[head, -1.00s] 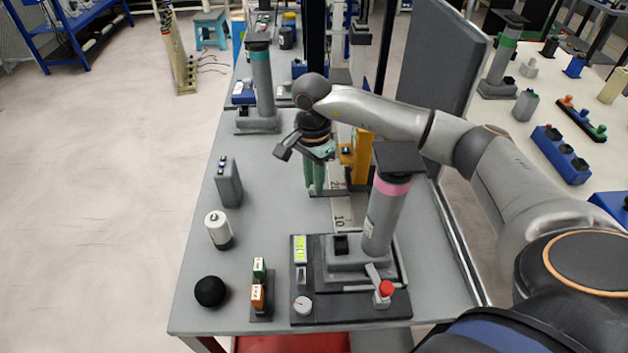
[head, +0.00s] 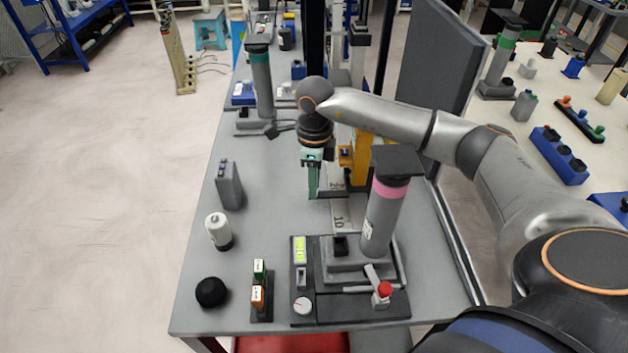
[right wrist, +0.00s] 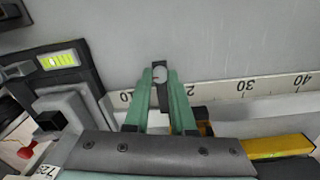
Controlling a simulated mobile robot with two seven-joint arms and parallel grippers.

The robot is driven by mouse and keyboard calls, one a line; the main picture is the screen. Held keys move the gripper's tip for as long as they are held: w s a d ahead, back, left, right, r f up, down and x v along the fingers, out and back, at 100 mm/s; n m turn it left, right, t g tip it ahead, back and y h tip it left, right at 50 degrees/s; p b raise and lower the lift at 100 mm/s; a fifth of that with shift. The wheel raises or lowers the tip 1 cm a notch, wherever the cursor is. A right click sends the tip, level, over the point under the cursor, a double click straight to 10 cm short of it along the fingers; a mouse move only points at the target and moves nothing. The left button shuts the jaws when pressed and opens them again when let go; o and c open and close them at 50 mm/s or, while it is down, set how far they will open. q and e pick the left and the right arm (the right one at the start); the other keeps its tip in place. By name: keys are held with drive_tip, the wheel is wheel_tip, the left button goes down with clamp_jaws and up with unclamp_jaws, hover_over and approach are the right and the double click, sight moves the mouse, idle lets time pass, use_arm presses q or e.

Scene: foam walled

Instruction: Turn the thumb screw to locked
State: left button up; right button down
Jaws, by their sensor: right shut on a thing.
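My right gripper (head: 312,192) points down over the grey bench, beside the yellow block (head: 361,160). In the right wrist view, its two green fingers (right wrist: 160,74) stand on either side of a small grey round piece (right wrist: 159,73) on a dark bar, which I take to be the thumb screw. The fingers are shut on it. In the head view, the fingers and the block hide the screw. I cannot read any lock mark on it. My left gripper is not in view.
A white ruler strip (right wrist: 262,90) runs along the bench by the fingers. A pink-banded grey post (head: 384,215) on a dark base stands close in front. A grey panel (head: 437,70) stands at the right. The bench's left part holds a grey box (head: 229,185) and a white cylinder (head: 218,230).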

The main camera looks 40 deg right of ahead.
drive_tip(key=shift+r+m, duration=0.1)
drive_tip(key=shift+m, duration=0.8)
drive_tip(key=m, duration=0.2)
drive_tip(key=shift+m+p, duration=0.3)
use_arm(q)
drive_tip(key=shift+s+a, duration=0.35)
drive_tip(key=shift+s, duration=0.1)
use_arm(e)
drive_tip(key=shift+m, duration=0.3)
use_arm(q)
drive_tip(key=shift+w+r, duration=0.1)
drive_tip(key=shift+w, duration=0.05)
use_arm(e)
drive_tip(key=c, duration=0.8)
unclamp_jaws()
drive_tip(key=shift+o, duration=0.2)
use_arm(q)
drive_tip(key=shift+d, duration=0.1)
use_arm(e)
wheel_tip(320, 180, up, 12)
drive_tip(key=shift+d+r, duration=0.15)
drive_tip(key=shift+r, duration=0.05)
